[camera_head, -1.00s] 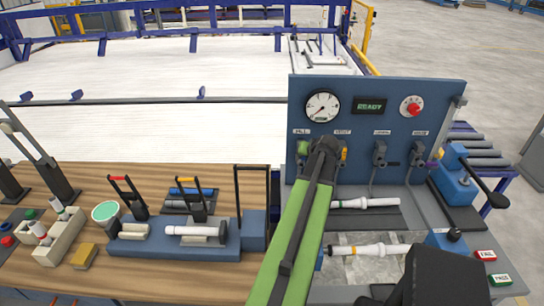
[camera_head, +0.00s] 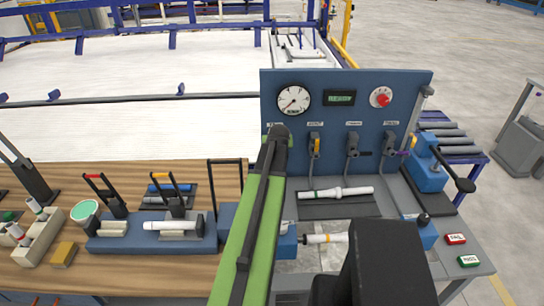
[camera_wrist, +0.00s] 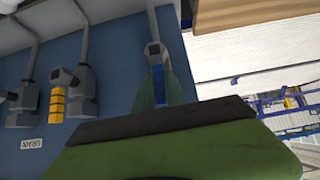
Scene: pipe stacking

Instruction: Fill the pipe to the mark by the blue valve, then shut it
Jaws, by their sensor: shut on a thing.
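My gripper (camera_wrist: 160,90) is shut on the blue valve (camera_wrist: 158,86), whose blue handle shows between the green fingers in the wrist view. In the head view my green arm hides this valve and the gripper's tips. The round gauge (camera_head: 294,99) on the blue panel (camera_head: 415,95) has its needle toward the lower left. I cannot make out its mark. A white pipe with an orange band (camera_head: 325,238) lies in the bench below the panel, its right part hidden by my dark arm link.
The yellow valve (camera_head: 315,146) stands just right of my arm; it also shows in the wrist view (camera_wrist: 57,104). A grey-bodied valve (camera_head: 352,143) and a purple-handled valve (camera_head: 391,143) follow. Another white pipe (camera_head: 337,192) lies on a dark mat. A red button (camera_head: 381,97) is on the panel.

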